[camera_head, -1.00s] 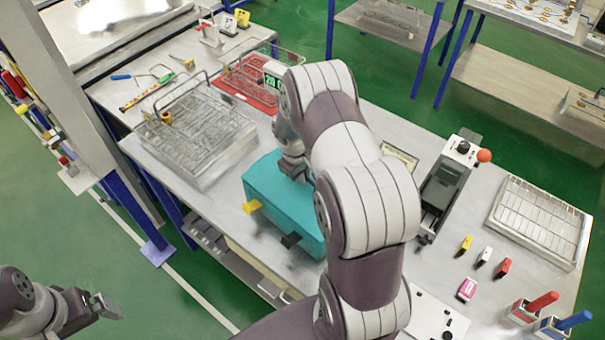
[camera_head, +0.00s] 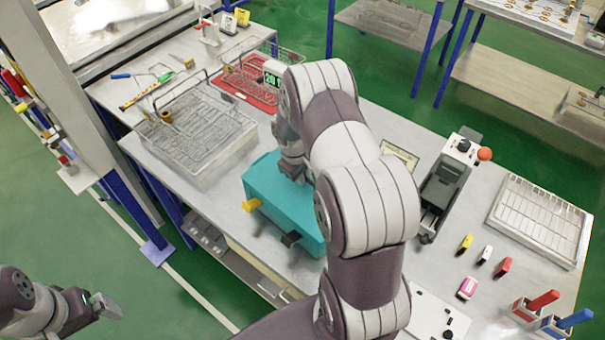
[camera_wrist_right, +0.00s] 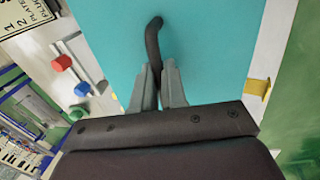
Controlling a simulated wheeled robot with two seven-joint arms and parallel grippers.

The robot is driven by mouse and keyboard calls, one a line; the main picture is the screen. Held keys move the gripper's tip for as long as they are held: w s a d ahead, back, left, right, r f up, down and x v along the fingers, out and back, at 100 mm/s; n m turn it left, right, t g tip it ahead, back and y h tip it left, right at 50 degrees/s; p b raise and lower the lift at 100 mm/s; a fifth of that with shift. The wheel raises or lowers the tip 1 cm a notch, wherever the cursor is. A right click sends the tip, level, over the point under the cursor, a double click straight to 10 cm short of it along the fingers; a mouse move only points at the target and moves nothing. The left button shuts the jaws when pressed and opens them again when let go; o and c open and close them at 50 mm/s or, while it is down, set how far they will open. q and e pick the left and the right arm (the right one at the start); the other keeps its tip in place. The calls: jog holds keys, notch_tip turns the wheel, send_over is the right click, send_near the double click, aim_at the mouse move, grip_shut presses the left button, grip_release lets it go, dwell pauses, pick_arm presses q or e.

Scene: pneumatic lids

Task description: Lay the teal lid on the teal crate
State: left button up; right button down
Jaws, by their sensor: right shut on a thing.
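The teal lid (camera_wrist_right: 205,45) fills most of the right wrist view, with a dark bent handle (camera_wrist_right: 153,42) standing up from it. My right gripper (camera_wrist_right: 157,78) is shut on the handle's lower end. In the head view the teal crate (camera_head: 284,222) is at the table's front edge, and the lid's teal top (camera_head: 263,174) shows over it, partly hidden by my right arm. Whether lid and crate touch cannot be told. A yellow tab (camera_head: 252,205) and a black tab (camera_head: 290,239) stick out at the crate's front. My left gripper (camera_head: 106,306) is at lower left, away from the table.
A wire basket (camera_head: 195,127) stands left of the crate, with a red tray (camera_head: 243,84) behind it. A grey device (camera_head: 443,190) and a white rack (camera_head: 540,220) are to the right. Small coloured blocks lie near the right front.

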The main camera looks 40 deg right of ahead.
jog(key=c, duration=1.1)
grip_release()
notch_tip(320, 180, up, 7)
jog(key=a+p, duration=0.1)
jog(key=p, duration=0.4)
jog(key=shift+s+a, duration=0.15)
jog(key=shift+f, duration=0.1)
